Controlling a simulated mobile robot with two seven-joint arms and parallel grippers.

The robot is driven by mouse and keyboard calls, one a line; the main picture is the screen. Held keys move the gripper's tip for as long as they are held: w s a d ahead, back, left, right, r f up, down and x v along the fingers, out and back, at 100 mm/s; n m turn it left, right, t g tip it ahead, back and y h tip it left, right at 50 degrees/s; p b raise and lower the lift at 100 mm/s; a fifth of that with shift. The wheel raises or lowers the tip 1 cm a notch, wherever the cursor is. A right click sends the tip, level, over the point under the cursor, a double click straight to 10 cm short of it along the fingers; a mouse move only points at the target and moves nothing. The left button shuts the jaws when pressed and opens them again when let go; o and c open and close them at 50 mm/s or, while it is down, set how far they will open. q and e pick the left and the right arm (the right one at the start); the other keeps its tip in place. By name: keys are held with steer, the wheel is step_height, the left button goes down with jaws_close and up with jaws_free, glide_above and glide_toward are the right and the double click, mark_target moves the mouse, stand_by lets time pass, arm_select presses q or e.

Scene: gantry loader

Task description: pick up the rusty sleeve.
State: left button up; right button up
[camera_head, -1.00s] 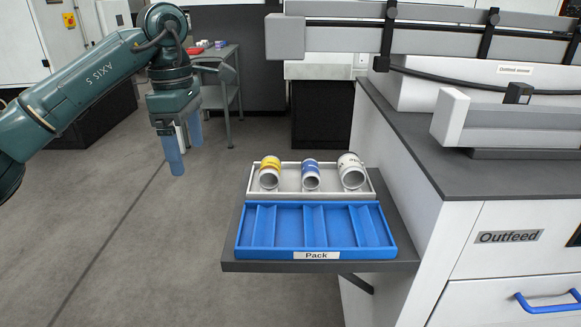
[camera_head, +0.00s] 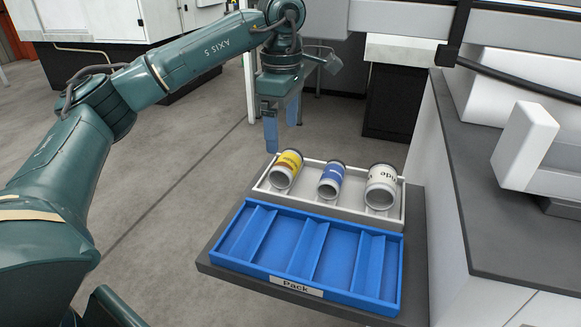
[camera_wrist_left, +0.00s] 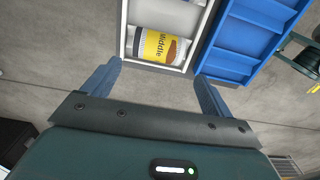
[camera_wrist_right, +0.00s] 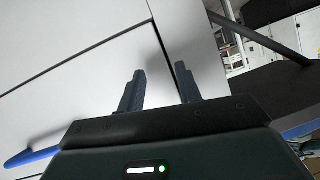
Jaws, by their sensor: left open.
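Three short sleeves lie side by side in a white tray (camera_head: 325,203): one with a yellow band (camera_head: 287,167), one with a blue band (camera_head: 330,181), and a larger white one (camera_head: 381,187). In the left wrist view the yellow-banded sleeve (camera_wrist_left: 158,45) reads "Middle" and has a brown patch on its label, perhaps rust. I see no clear rust on the other two. My left gripper (camera_head: 282,126) is open and empty, above and behind the tray's left end, apart from the yellow-banded sleeve. My right gripper (camera_wrist_right: 160,75) shows only in its wrist view, fingers apart with nothing between.
A blue tray (camera_head: 325,285) with empty compartments, labelled "Pack", sits in front of the white tray on a dark shelf (camera_head: 222,259). A white cabinet with a dark worktop (camera_head: 490,215) stands at the right.

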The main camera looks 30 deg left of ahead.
mark_target(286, 158)
arm_select(q)
steer(key=f, duration=0.9)
steer(key=shift+w+d, duration=0.2)
steer(key=shift+c, duration=0.2)
steer(key=c, duration=1)
steer(key=shift+o, duration=0.2)
steer(key=shift+r, duration=0.1)
